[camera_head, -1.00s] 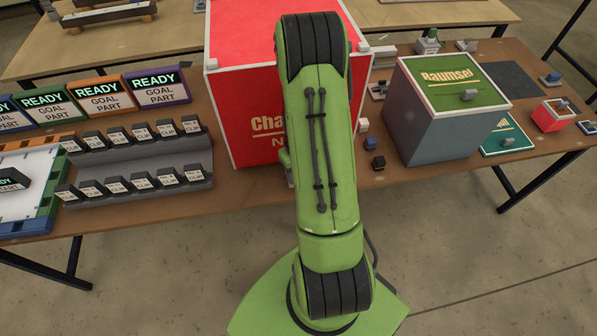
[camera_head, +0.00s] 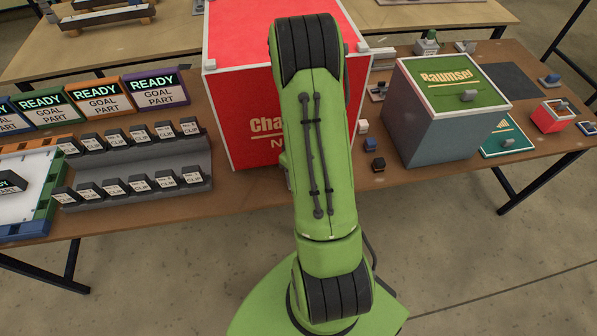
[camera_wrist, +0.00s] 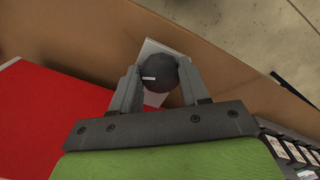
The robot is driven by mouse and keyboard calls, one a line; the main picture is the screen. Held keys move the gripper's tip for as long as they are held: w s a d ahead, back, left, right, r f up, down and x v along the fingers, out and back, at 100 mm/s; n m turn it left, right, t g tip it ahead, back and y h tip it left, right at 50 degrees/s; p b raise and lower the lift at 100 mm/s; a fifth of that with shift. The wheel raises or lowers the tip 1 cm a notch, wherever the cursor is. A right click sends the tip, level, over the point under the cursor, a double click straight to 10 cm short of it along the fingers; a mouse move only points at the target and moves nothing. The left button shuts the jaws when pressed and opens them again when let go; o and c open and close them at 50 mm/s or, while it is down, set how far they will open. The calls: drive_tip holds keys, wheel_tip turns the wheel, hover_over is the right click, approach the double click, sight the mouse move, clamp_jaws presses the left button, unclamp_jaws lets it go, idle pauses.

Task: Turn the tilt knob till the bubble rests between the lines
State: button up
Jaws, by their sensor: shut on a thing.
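In the wrist view, a dark round knob (camera_wrist: 160,71) with a white pointer line sits on a pale plate (camera_wrist: 154,97). The pointer line points to the left in that view. My gripper (camera_wrist: 159,78) has its two fingers on either side of the knob and is shut on it. In the head view my green arm covers the gripper and the knob. No bubble or level lines can be made out in either view.
A red box (camera_head: 229,108) stands beside my arm, and it also shows close to my gripper in the wrist view (camera_wrist: 50,120). A grey box with a green top (camera_head: 453,82) stands to the right. Racks of labelled clips (camera_head: 150,154) fill the left.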

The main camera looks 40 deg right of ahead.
drive_tip(key=o, duration=1.1)
drive_tip(key=shift+c, duration=0.2)
wheel_tip(320, 180, up, 16)
drive_tip(key=p, duration=0.4)
drive_tip(key=shift+f, duration=0.1)
drive_tip(key=s+a+r+t, duration=0.1)
drive_tip(key=a+r+t, duration=0.2)
drive_tip(key=a+r, duration=0.85)
drive_tip(key=s+a+r+t, duration=0.1)
drive_tip(key=s+a+r, duration=0.1)
drive_tip(key=s+a, duration=0.2)
drive_tip(key=s+a+r+t+p, duration=0.1)
drive_tip(key=s+a+r, duration=0.2)
drive_tip(key=s+a, duration=0.1)
drive_tip(key=shift+s+a+r+t, duration=0.25)
drive_tip(key=shift+s+a+t, duration=0.05)
drive_tip(key=shift+s, duration=0.6)
